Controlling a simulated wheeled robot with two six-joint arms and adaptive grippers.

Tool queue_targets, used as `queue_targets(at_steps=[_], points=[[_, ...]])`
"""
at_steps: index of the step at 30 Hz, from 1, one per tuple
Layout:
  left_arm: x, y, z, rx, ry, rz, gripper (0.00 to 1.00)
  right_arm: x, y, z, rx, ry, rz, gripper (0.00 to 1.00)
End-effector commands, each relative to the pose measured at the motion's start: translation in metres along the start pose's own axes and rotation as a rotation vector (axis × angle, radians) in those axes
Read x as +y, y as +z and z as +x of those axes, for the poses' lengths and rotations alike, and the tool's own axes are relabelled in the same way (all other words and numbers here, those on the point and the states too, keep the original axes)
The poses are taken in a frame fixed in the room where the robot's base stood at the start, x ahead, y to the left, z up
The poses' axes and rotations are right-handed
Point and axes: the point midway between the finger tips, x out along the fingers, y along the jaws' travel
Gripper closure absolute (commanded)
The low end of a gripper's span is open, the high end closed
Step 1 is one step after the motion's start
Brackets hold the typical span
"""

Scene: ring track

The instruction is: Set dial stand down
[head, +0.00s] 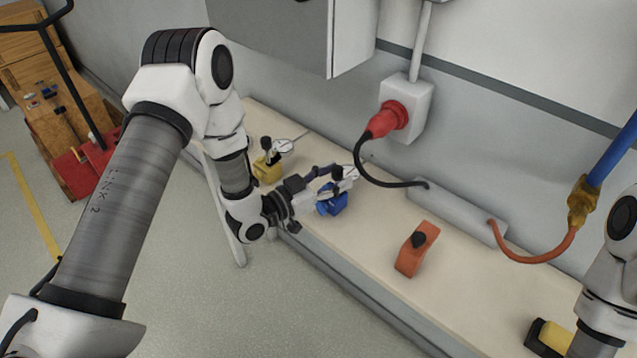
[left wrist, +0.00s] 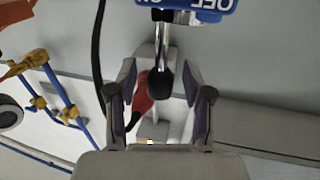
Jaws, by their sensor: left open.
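A dial stand with a blue base (head: 334,204) is on the bench, with a pale round dial above it. A second dial stand with a yellow base (head: 268,170) stands further left on the bench. My right gripper is out of view.
The bench (head: 375,240) holds an orange block with a black knob (head: 417,248) and, nearer, a yellow-and-black object (head: 550,338). A red plug (head: 388,119) sits in a wall socket, its black cable hanging close by my left gripper. A grey cabinet (head: 290,35) overhangs behind.

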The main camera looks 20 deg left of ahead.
Motion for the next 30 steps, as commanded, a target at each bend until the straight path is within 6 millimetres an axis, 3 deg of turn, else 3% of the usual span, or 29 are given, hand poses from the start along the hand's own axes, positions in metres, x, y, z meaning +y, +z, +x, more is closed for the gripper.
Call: queue_targets(at_steps=[12, 17, 22, 23, 26, 28, 30], points=[[-0.002, 0.000, -0.095, 0.003, -0.007, -0.006, 0.49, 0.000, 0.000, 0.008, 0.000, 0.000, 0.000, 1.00], [-0.001, 0.000, -0.111, 0.002, -0.002, -0.002, 0.49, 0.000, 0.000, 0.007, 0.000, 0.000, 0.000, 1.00], [0.002, 0.003, -0.113, -0.013, 0.001, -0.005, 0.49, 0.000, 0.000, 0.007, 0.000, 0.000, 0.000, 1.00], [0.004, 0.009, -0.112, -0.038, 0.000, -0.014, 0.49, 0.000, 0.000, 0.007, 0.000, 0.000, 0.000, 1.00], [0.020, 0.059, -0.114, -0.253, -0.011, -0.090, 0.49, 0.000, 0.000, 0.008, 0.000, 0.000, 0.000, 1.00], [0.040, 0.116, -0.131, -0.516, -0.047, -0.181, 0.49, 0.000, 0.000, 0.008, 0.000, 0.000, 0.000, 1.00], [0.066, 0.173, -0.168, -0.815, -0.114, -0.281, 0.49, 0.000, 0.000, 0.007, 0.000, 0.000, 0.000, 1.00]])
